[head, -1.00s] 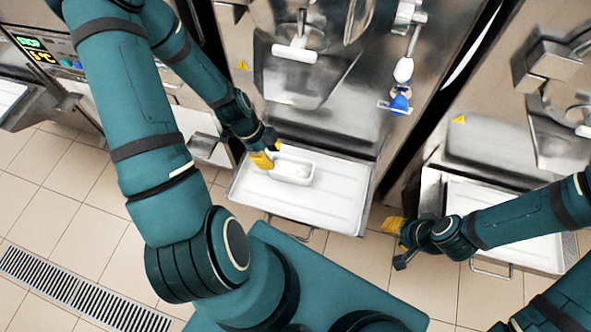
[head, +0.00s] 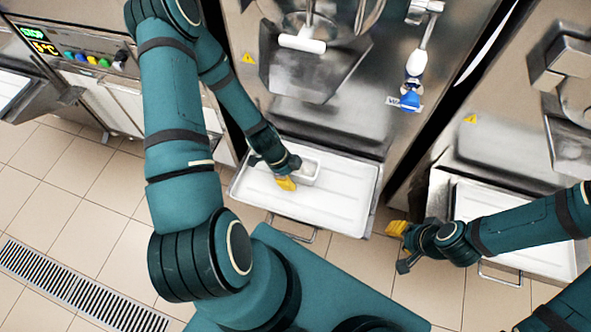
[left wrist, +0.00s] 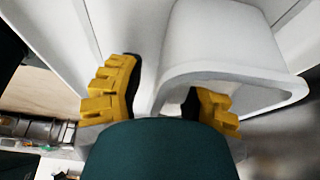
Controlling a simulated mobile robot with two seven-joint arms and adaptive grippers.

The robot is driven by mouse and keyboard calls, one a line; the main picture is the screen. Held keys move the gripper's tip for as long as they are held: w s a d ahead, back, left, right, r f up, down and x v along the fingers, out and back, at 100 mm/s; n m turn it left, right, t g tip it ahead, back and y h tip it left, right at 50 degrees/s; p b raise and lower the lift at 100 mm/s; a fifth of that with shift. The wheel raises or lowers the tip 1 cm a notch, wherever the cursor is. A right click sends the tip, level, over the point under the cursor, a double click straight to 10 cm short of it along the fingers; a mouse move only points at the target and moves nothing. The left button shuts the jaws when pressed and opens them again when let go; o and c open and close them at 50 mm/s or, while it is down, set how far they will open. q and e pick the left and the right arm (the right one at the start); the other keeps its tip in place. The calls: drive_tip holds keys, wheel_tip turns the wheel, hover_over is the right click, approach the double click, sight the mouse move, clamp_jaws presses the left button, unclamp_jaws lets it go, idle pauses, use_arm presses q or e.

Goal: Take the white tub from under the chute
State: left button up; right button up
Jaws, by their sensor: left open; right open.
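The white tub (head: 311,166) stands on the white tray (head: 345,192) below the middle freezer's chute. My left gripper (head: 287,183) is at the tub's near left side in the head view and covers part of it. In the left wrist view the tub (left wrist: 215,40) is close up, and the open yellow fingers of my left gripper (left wrist: 165,95) are on either side of its near wall and rim. Whether they touch it I cannot tell. My right gripper (head: 400,243) is open and empty, left of the right freezer's tray (head: 520,215).
The middle freezer's steel front (head: 330,110) rises behind the tray, with a white scraper (head: 302,44) and a blue-tipped handle (head: 410,101) above. A wire handle (head: 290,230) juts from the tray's front. Tiled floor (head: 75,190) lies clear at left.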

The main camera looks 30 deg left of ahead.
use_arm(q)
drive_tip(key=shift+f, duration=0.15)
clamp_jaws()
drive_tip(key=shift+s, duration=0.1)
idle(0.3)
